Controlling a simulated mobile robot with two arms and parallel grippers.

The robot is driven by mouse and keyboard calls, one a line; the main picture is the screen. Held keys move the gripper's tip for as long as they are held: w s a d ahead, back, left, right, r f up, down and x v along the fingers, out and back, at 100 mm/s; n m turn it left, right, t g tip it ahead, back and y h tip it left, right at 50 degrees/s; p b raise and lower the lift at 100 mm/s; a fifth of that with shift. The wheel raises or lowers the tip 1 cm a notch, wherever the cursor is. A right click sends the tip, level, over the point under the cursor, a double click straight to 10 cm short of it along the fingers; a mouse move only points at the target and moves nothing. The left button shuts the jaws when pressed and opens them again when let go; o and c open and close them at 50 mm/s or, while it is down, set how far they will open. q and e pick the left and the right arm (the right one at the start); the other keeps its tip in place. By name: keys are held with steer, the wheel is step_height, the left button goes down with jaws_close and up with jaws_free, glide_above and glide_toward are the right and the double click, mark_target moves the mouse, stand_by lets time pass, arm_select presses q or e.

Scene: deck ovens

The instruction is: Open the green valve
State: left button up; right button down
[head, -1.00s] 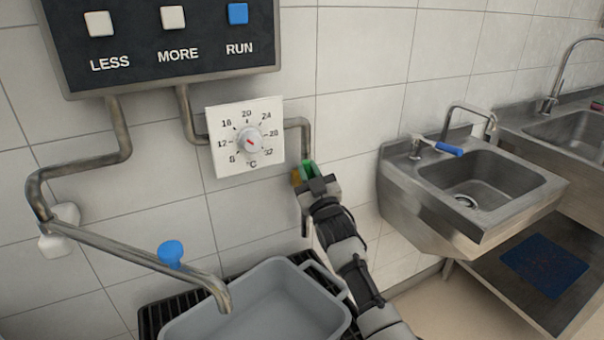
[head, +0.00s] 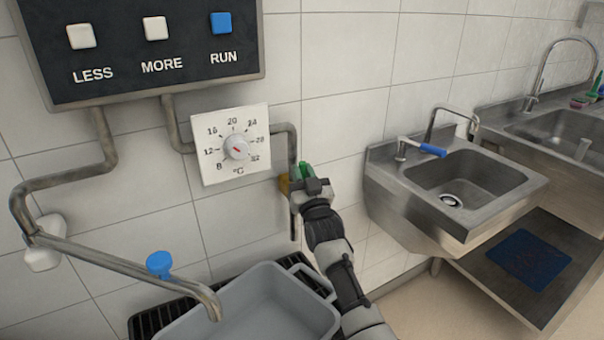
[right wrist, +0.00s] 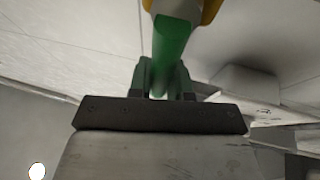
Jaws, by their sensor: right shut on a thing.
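The green valve's handle (head: 303,170) is on the pipe below and right of the temperature dial, beside its yellow-brown body (head: 284,184). My right gripper (head: 308,178) is shut on the green handle and partly hides it. In the right wrist view the green handle (right wrist: 173,42) runs up from between the fingers (right wrist: 163,82) to the yellow body (right wrist: 209,10). My left gripper does not show.
A white dial (head: 233,146) is on the tiled wall under a dark button panel (head: 140,90). A blue handle (head: 159,264) stands on the spout pipe (head: 130,270), above a grey tub (head: 250,318). A steel sink (head: 450,190) is at the right.

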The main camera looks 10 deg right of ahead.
steer(key=c, duration=1.1)
jaws_free()
steer(key=shift+o, duration=0.2)
steer(key=v, duration=1)
steer(key=shift+s+f, duration=0.25)
steer(key=shift+s, duration=0.1)
steer(key=shift+d, duration=0.1)
